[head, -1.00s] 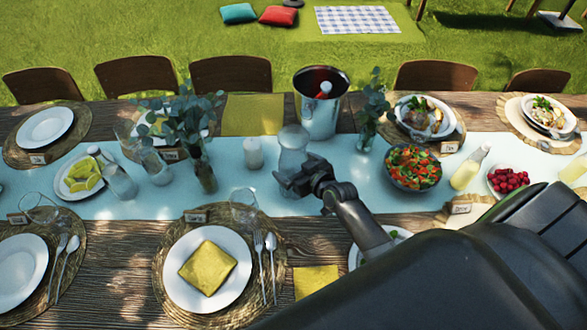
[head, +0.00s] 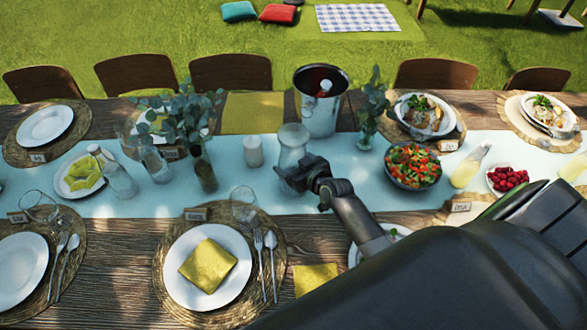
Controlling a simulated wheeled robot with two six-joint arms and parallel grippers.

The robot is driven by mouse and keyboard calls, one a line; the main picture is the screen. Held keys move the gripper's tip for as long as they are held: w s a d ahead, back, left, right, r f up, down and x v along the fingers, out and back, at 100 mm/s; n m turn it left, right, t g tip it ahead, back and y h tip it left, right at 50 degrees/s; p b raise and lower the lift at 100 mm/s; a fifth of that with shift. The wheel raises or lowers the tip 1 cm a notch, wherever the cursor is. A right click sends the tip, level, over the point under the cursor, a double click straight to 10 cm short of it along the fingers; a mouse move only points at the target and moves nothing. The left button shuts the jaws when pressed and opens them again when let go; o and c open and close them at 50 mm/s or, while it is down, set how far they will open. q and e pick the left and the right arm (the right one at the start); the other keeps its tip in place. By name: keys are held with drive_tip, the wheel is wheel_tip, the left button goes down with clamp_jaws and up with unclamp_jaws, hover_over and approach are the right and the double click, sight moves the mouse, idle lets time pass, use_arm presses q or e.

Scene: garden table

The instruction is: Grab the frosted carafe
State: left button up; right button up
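The frosted carafe (head: 292,142) is a pale, translucent vessel standing upright on the light blue runner in the middle of the table, in the head view. My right gripper (head: 292,180) is at the carafe's lower body, on its near side, and hides part of it. The fingers overlap the carafe in the picture, but I cannot tell whether they are closed on it. My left gripper is not in view.
A metal ice bucket (head: 318,112) stands just behind the carafe. A white candle (head: 253,151) is to its left and a salad bowl (head: 412,168) to its right. A wine glass (head: 243,203) stands nearer, with a plate (head: 178,288) below.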

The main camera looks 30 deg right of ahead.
drive_tip(key=shift+w+r, duration=0.1)
drive_tip(key=shift+r, duration=0.2)
